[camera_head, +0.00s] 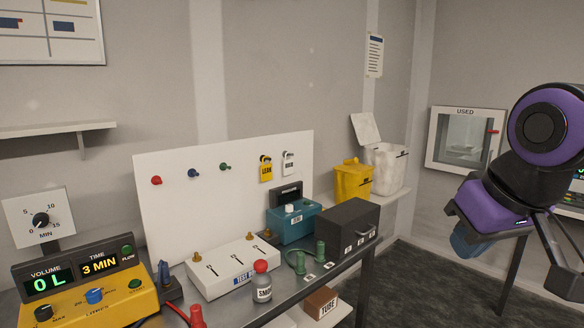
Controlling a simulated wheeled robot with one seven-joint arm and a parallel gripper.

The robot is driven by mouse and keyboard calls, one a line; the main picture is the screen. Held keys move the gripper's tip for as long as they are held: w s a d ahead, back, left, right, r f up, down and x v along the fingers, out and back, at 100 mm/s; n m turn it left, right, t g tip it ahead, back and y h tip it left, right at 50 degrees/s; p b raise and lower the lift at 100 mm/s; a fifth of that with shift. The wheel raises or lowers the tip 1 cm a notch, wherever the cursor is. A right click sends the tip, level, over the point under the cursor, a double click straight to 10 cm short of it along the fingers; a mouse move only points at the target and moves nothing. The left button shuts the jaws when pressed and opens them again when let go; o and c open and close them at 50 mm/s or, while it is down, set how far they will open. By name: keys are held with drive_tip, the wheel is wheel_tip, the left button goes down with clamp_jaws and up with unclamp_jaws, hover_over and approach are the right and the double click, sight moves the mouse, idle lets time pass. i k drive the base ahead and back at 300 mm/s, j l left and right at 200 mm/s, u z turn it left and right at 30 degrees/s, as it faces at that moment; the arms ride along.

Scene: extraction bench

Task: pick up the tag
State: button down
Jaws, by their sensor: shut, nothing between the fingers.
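Two tags hang on the upright white board in the head view. The yellow tag (266,173) has dark lettering that seems to read LEAK. The white tag (288,167) hangs just right of it, with small lettering I cannot read surely. My arm is at the right of the picture, well away from both tags. My gripper (562,262) seems to be the dark part at the lower right edge, partly cut off. It is shut and empty, and its fingertips are hard to make out.
The white board (213,203) carries red, blue and green knobs. Before it on the bench stand a white switch box (232,266), a red-capped bottle (262,284), a teal case (292,226) and a black box (346,224). A yellow bin (352,182) stands right of the board.

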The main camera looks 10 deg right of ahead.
sight(287, 164)
drive_tip(key=i+l+u, duration=0.1)
drive_tip(key=i+l, duration=0.55)
drive_tip(key=i+l+u, duration=0.15)
drive_tip(key=i+l, duration=0.15)
drive_tip(key=l, duration=0.15)
drive_tip(key=i+l, duration=0.25)
drive_tip(key=l, duration=0.2)
drive_tip(key=i+l+u, duration=0.15)
drive_tip(key=i+l, duration=0.45)
drive_tip(key=l, duration=0.25)
drive_tip(key=u, duration=0.05)
